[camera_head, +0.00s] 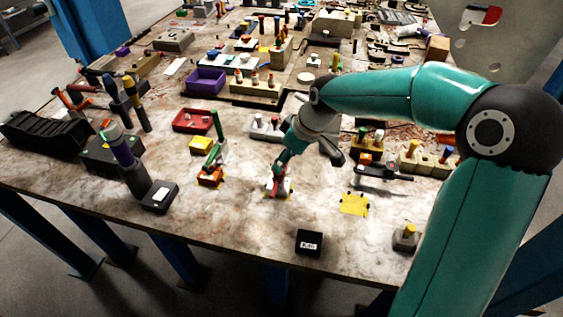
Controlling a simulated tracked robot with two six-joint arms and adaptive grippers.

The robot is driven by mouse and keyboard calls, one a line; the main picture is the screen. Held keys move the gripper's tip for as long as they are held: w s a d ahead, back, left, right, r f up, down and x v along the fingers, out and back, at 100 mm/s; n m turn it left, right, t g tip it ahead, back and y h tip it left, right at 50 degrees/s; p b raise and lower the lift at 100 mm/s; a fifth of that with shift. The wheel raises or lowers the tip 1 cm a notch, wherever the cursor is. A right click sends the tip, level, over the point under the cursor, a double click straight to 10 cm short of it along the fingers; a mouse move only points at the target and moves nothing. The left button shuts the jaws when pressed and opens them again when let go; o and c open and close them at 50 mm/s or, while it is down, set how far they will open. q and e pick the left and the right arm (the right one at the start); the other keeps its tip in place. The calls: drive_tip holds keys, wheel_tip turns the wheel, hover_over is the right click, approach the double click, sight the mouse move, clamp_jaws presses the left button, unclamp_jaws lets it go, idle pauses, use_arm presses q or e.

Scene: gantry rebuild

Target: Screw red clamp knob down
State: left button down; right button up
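My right arm comes in from the right, and my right gripper (284,160) points down over the front middle of the table. Its fingertips are at a small red part (278,181), which appears to be the red clamp knob on top of a small pale block on a yellow mark. The gripper hides part of the red part, and I cannot tell whether the fingers are closed on it or only touching it. My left gripper is not in view.
An orange block with a green handle (213,162) stands left of the gripper. A black clamp-like tool (383,173) and an empty yellow mark (354,204) lie to the right. A small black box (309,242) sits near the front edge. The table behind is crowded.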

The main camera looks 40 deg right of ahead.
drive_tip(key=shift+x, duration=1.85)
drive_tip(key=c, duration=1)
drive_tip(key=m+b, duration=0.1)
drive_tip(key=m+h+b, duration=0.1)
drive_tip(key=m+b, duration=0.1)
drive_tip(key=shift+a+f+t, duration=0.15)
drive_tip(key=shift+f+t, duration=0.1)
drive_tip(key=shift+t, duration=0.05)
drive_tip(key=shift+r+m+h+b, duration=0.2)
drive_tip(key=shift+m+h+b, duration=0.1)
drive_tip(key=shift+m+b, duration=0.4)
drive_tip(key=o, duration=1)
drive_tip(key=shift+s, duration=0.1)
